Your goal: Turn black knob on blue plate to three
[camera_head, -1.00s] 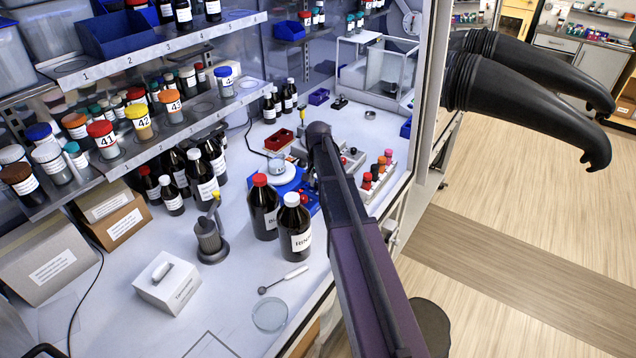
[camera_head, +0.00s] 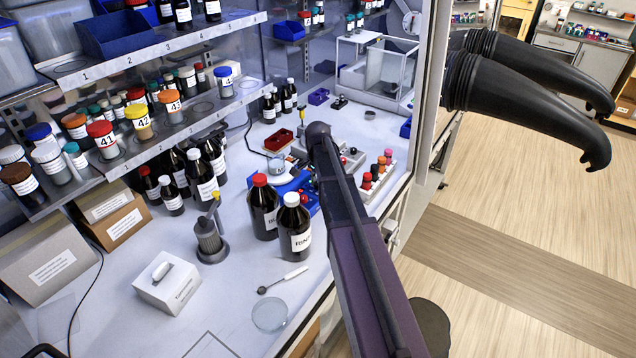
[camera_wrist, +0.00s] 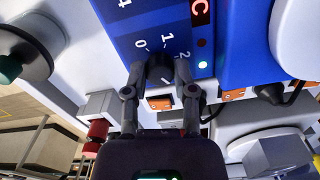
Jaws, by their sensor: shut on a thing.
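The blue plate (camera_wrist: 135,22) fills the top middle of the wrist view, with white numerals 0, 1, 2 and 4 showing around the knob area. The black knob (camera_wrist: 160,66) sits between my fingertips, near the 0, 1 and 2. My gripper (camera_wrist: 160,74) is shut on the knob, one finger on each side. In the head view part of the blue plate (camera_head: 308,207) shows behind the dark bottles, while my arm hides the knob and gripper.
A rack of coloured caps (camera_head: 376,178) is to the right. A glass dish (camera_head: 269,315) and a white box (camera_head: 167,284) lie in front.

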